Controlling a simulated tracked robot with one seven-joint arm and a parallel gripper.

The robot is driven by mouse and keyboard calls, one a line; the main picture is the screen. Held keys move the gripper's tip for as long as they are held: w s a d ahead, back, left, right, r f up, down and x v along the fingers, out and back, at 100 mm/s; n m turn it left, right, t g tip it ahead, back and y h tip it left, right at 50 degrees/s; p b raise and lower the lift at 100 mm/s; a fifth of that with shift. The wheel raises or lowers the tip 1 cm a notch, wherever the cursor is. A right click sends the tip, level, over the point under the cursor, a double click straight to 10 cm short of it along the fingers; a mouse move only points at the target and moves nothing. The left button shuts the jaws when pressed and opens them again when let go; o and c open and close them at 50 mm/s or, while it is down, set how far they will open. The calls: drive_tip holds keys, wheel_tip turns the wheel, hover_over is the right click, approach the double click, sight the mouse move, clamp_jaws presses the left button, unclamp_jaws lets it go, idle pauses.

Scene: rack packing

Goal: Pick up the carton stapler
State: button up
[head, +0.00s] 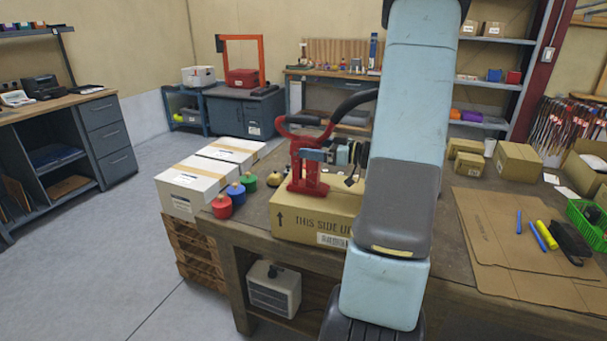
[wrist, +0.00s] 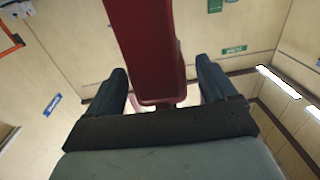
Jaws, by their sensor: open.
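The carton stapler (head: 308,180) is red with a dark handle at its top. It stands upright on a brown cardboard box (head: 300,222) on the workbench in the head view. My gripper (head: 318,153) is beside the stapler's upper part, coming in from the right. In the wrist view the stapler's red body (wrist: 148,45) reaches between the two dark fingers of my gripper (wrist: 165,88), with gaps on both sides. The fingers are open. In the head view my arm hides part of the box and the bench behind.
Red, blue and green spools (head: 235,193) stand left of the box. Flat cardboard (head: 500,240) with markers and a green basket (head: 590,222) lies at the right. Small boxes (head: 518,160) stand at the back right.

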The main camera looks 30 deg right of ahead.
drive_tip(key=shift+w+a, duration=0.3)
drive_tip(key=shift+w, duration=0.05)
drive_tip(key=shift+c, duration=0.3)
clamp_jaws()
drive_tip(key=shift+r, duration=0.1)
idle(0.4)
